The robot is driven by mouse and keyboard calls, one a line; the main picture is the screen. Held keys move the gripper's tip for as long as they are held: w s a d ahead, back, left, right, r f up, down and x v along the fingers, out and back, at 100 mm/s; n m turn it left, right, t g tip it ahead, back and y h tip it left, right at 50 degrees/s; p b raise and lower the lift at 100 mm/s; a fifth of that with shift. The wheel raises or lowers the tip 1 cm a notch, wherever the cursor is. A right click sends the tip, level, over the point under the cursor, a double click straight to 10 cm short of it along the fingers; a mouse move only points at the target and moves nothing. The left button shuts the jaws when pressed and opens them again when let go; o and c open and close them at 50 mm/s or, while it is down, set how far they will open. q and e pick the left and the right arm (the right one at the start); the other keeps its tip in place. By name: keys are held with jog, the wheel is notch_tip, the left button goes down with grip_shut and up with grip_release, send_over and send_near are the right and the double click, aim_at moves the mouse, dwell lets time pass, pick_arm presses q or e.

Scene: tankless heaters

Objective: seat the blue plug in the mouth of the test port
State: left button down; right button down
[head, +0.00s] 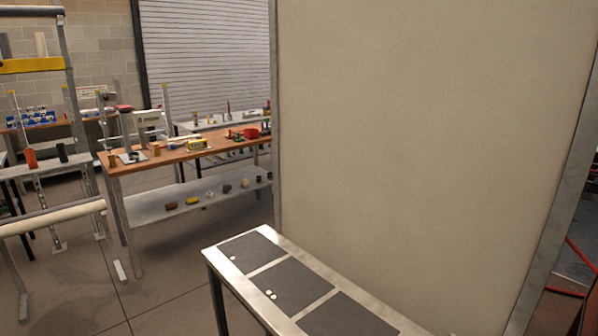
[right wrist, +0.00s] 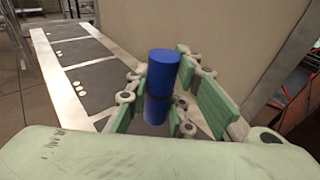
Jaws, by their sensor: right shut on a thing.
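The blue plug (right wrist: 163,68) is a short blue cylinder, standing roughly upright in the right wrist view. My right gripper (right wrist: 160,98) has green-padded fingers on both sides of it and is shut on it. The lower part of the plug looks darker between the fingers. Neither gripper shows in the head view, and my left gripper is in no frame. I cannot make out the test port in either view.
A narrow metal bench (head: 252,281) with dark mats stands before a large beige panel (head: 430,130) in a grey frame. The bench also shows in the right wrist view (right wrist: 93,104). A wooden-topped table (head: 180,153) with various parts stands behind left. Floor (head: 165,260) is clear between.

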jog(key=s+a+r, duration=0.3)
jog(key=a+r, duration=0.2)
jog(key=a, duration=0.4)
jog(key=shift+s+a+r+y, duration=0.25)
jog(key=shift+s+a+y, duration=0.05)
jog(key=shift+s, duration=0.1)
jog(key=shift+a, duration=0.1)
